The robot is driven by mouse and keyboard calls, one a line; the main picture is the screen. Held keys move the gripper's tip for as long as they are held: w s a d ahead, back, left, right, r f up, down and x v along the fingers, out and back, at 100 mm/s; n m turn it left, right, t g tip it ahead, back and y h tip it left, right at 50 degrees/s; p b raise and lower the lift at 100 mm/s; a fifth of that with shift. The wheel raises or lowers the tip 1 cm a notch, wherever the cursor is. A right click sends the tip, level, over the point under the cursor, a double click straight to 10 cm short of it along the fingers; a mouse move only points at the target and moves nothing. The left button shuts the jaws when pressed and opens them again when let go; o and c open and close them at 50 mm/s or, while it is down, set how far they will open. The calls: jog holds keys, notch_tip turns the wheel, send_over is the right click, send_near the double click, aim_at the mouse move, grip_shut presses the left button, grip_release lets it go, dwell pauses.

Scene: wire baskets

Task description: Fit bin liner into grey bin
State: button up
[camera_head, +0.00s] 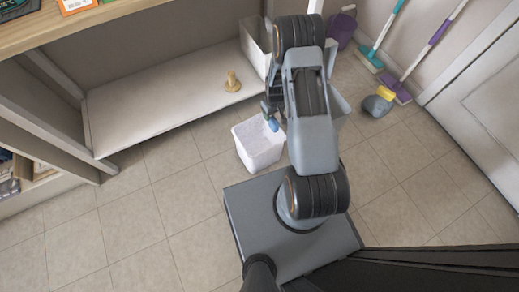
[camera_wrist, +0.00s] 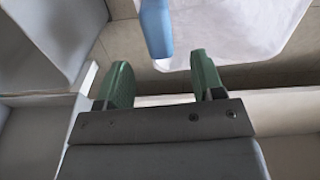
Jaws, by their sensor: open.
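A pale, off-white bin (camera_head: 262,163) stands on the floor in front of the shelf, left of my arm. A whitish, translucent liner-like sheet (camera_head: 258,132) shows at its mouth; I cannot tell how far it is fitted. The sheet also shows at the upper right of the wrist view (camera_wrist: 235,25). My gripper (camera_wrist: 160,80) is open, with its green fingers apart, near the bin's shelf side. A blue piece (camera_wrist: 156,28) lies just beyond the fingertips and also shows in the head view (camera_head: 272,124); I cannot tell if it touches them.
A grey container (camera_head: 338,106) is partly hidden behind my arm; another pale container (camera_head: 254,48) stands by the shelf (camera_head: 160,98). A small wooden object (camera_head: 232,82) is on the shelf. A purple bucket (camera_head: 341,28) and mops (camera_head: 388,62) stand at the back right. Floor at left is clear.

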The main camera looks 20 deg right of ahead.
aim_at(273, 119)
jog(key=shift+s+f+b, duration=0.1)
jog(key=shift+f+b, duration=1.3)
jog(key=shift+f, duration=1.4)
grip_shut()
